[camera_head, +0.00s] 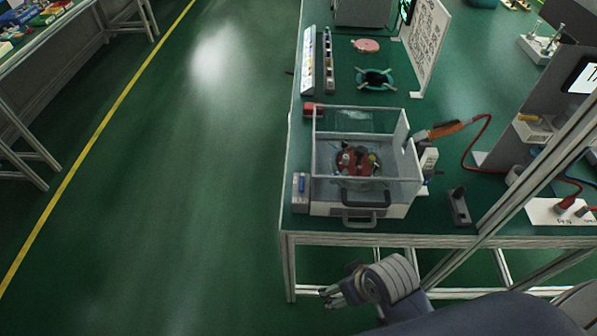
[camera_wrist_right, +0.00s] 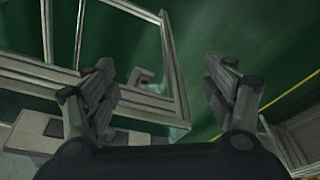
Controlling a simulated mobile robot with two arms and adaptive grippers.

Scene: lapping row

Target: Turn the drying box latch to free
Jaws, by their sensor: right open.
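The drying box (camera_head: 327,196) stands near the front left of the green-topped table, with clear walls and a pale base. Red and dark parts (camera_head: 358,161) sit inside it. A dark handle (camera_head: 366,218) is on its front. I cannot tell which small part is the latch. My right gripper (camera_head: 330,296) is open and empty, below and in front of the table's front edge, apart from the box. In the right wrist view its two fingers (camera_wrist_right: 162,85) are spread, with nothing between them. My left gripper is not in view.
The table (camera_head: 300,222) has a pale front edge between my right gripper and the box. A grey block with a blue part (camera_head: 301,188) is left of the box. An orange-handled tool (camera_head: 445,129) with a red cable lies right of it. Floor at left is clear.

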